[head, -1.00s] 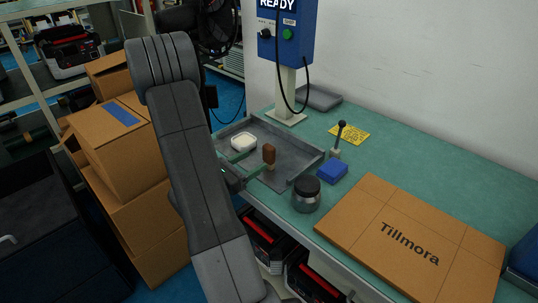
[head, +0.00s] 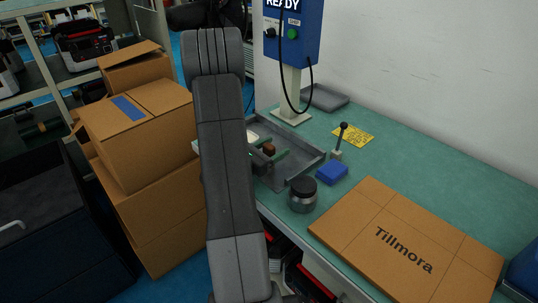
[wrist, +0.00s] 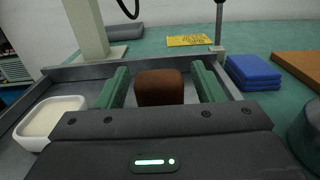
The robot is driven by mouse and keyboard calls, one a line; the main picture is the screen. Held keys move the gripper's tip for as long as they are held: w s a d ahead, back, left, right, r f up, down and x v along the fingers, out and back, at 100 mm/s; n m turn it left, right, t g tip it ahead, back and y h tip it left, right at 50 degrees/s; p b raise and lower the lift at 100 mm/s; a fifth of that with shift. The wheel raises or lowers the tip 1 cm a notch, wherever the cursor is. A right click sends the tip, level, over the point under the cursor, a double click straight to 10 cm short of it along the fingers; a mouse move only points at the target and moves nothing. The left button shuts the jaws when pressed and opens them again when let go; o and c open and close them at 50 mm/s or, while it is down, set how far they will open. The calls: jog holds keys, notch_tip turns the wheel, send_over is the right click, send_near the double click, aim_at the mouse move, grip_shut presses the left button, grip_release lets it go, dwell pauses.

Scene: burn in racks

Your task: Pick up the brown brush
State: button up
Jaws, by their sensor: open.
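The brown brush (wrist: 160,88) stands in the grey tray (wrist: 67,73) on the bench. In the wrist view its brown block shows between the two green fingers of my gripper (wrist: 160,85), with a gap on each side. My gripper is open and its body hides the lower part of the brush. In the head view the brush (head: 269,149) is small and partly hidden by my gripper and arm.
A white dish (wrist: 48,120) sits in the tray left of my gripper. A blue control box (head: 291,35) rises behind.

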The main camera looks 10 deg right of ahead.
jog(key=shift+c, duration=0.4)
jog(key=c, duration=1)
notch_tip(320, 180, up, 10)
jog(key=p, duration=0.1)
